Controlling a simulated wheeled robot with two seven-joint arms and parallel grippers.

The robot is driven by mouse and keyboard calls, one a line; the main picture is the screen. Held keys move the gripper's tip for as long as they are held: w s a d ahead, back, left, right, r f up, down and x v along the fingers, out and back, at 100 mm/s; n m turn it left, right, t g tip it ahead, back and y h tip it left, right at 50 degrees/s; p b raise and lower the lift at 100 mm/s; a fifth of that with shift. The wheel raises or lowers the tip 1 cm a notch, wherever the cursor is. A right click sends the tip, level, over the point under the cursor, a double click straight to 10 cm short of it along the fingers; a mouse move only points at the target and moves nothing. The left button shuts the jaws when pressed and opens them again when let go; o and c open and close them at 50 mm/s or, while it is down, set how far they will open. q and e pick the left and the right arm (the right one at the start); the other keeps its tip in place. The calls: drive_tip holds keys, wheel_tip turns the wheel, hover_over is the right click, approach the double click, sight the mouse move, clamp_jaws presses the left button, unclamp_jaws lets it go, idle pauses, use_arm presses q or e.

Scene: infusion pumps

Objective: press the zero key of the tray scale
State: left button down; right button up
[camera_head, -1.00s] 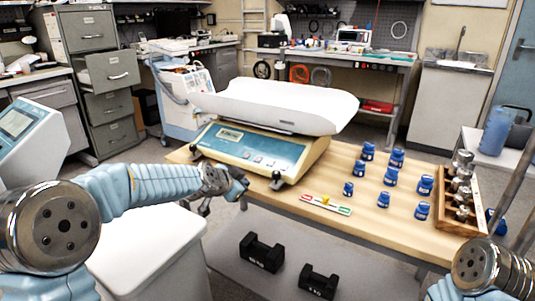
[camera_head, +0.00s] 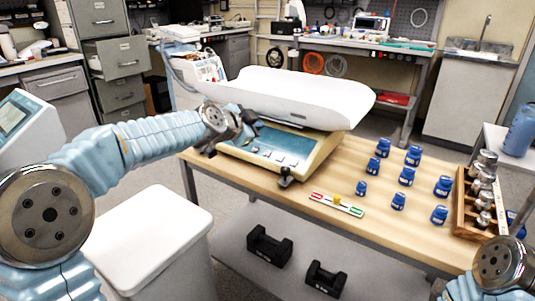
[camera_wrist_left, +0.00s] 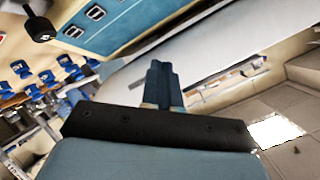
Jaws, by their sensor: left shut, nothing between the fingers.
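The tray scale has a cream body with a blue sloping front panel (camera_head: 268,152) and a white tray (camera_head: 305,97) on top. Small pale keys (camera_head: 279,157) sit along the panel's lower edge; their labels are too small to read. In the left wrist view two keys (camera_wrist_left: 96,12) show on the blue panel (camera_wrist_left: 112,30) at upper left. My left gripper (camera_head: 250,119) is shut and empty, over the panel's upper left part, hiding the display. Its closed fingertips (camera_wrist_left: 160,72) show in the left wrist view; I cannot tell whether they touch anything. My right gripper is out of view.
The tray overhangs close to my left gripper.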

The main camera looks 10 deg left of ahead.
use_arm(q)
drive_tip(key=b, duration=0.4)
hover_over(267, 153)
drive_tip(key=s, duration=0.3)
wheel_tip(267, 153, down, 7)
drive_tip(key=shift+w+a+f+b, duration=0.2)
drive_tip(key=shift+a+f+b, duration=0.1)
drive_tip(key=shift+f+b, duration=0.25)
drive_tip(key=shift+r, duration=0.1)
idle(0.9)
drive_tip(key=shift+w+f+b, duration=0.15)
drive_tip(key=shift+f+b, duration=0.25)
drive_tip(key=shift+b, duration=0.05)
drive_tip(key=shift+w+d+f+b, duration=0.1)
drive_tip(key=shift+f+b, duration=0.2)
drive_tip(key=shift+b, duration=0.05)
idle(0.3)
drive_tip(key=shift+r, duration=0.1)
idle(0.3)
drive_tip(key=shift+s+r+p, duration=0.25)
drive_tip(key=shift+r+p, duration=0.15)
drive_tip(key=shift+r, duration=0.2)
